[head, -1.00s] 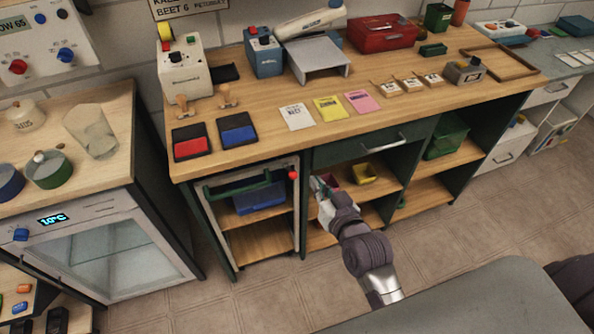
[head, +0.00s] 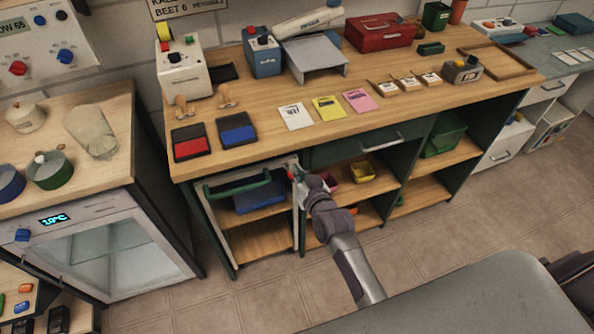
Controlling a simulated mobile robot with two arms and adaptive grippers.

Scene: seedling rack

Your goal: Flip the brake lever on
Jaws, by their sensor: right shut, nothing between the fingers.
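The seedling rack (head: 297,222) is a pale frame with a green handle bar (head: 236,188), standing in the left bay under the wooden workbench. The brake lever's red knob (head: 291,174) is at the rack's upper right corner and is now mostly hidden by my right gripper. My right gripper (head: 297,174) is shut and empty, with its fingertips at the knob. I cannot tell whether they touch it, or which way the lever points. My left gripper is not in view.
A blue bin (head: 259,196) sits on the rack's upper shelf. Pink (head: 330,181) and yellow (head: 360,171) bins stand on the shelf to the right. The workbench edge and a closed green drawer (head: 370,144) are just above my right gripper. Tiled floor in front is clear.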

